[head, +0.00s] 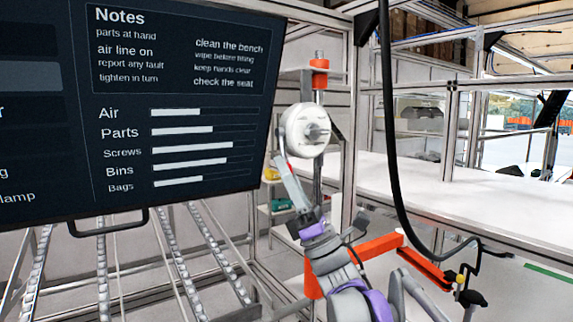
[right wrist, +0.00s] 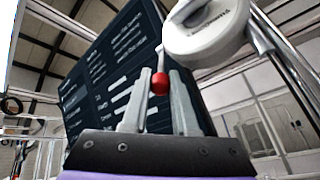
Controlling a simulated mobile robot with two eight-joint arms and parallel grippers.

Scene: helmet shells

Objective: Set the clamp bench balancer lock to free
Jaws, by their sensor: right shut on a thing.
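The balancer (head: 305,130) is a round white drum hanging on a post, with a grey hub on its face. It also shows close up in the right wrist view (right wrist: 208,38), at the top. A lock lever with a round red knob (right wrist: 160,83) reaches from near the drum down between my right fingers. My right gripper (head: 284,165) is raised just below the drum and shut on the red knob; the fingers stand on either side of it in the right wrist view (right wrist: 162,88). My left gripper is out of view.
A dark notes screen (head: 180,100) fills the upper left, close to the arm. A black hose (head: 392,150) hangs right of the drum. A white bench top (head: 450,205) lies at the right. An orange bracket (head: 375,247) stands behind my right arm. Metal frame posts surround the drum.

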